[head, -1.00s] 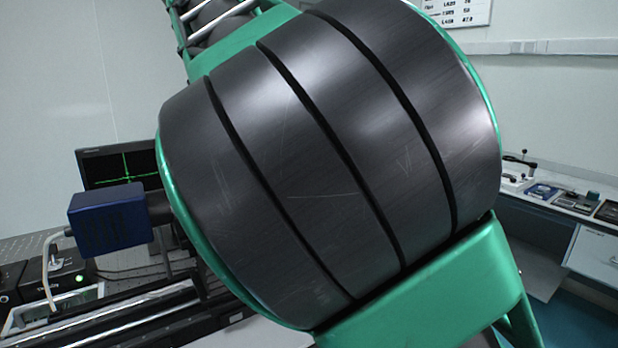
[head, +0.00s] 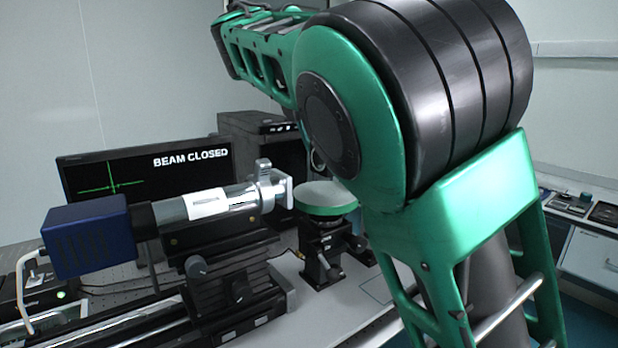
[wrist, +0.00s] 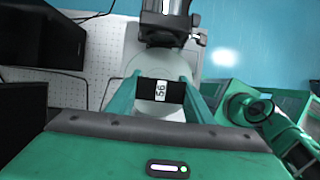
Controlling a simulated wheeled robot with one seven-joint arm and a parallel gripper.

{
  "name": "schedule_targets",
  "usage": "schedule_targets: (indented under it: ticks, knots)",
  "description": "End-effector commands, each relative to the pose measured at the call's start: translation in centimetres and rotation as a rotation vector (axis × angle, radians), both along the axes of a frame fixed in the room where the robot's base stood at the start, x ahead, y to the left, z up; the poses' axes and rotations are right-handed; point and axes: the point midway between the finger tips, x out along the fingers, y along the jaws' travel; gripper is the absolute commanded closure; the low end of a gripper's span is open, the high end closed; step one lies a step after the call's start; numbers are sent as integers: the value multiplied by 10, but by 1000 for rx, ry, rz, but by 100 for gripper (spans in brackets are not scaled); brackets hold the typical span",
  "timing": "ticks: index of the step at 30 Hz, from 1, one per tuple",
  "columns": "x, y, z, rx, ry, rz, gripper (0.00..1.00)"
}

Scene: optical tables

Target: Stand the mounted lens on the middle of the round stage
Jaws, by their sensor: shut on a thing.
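In the wrist view my gripper (wrist: 160,82) has its two green fingers shut on a black block with a white number label, which I take to be the mounted lens (wrist: 146,92). The pale round stage (wrist: 160,63) shows behind and below the block; I cannot tell whether they touch. In the head view the round stage (head: 325,197) has a pale top and green rim on a black mount, right of the silver tube. Its top looks bare where visible.
A silver tube (head: 225,203) with a blue box (head: 88,237) on its end lies on a black rail, close left of the stage. A monitor (head: 145,185) reading "BEAM CLOSED" stands behind. Bare table (head: 335,310) lies in front of the stage.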

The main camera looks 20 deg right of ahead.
Motion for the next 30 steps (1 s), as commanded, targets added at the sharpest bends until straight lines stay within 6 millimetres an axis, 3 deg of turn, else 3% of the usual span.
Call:
schedule_targets:
  ticks: [3,19,28,29,30]
  knots:
    - [4,-9,-5,2,-2,0,81]
    - [3,-8,-42,1,1,0,81]
    - [3,-7,-45,-1,-2,2,81]
    - [3,-7,-45,-1,-2,2,49]
    - [3,-7,-45,-1,-2,2,39]
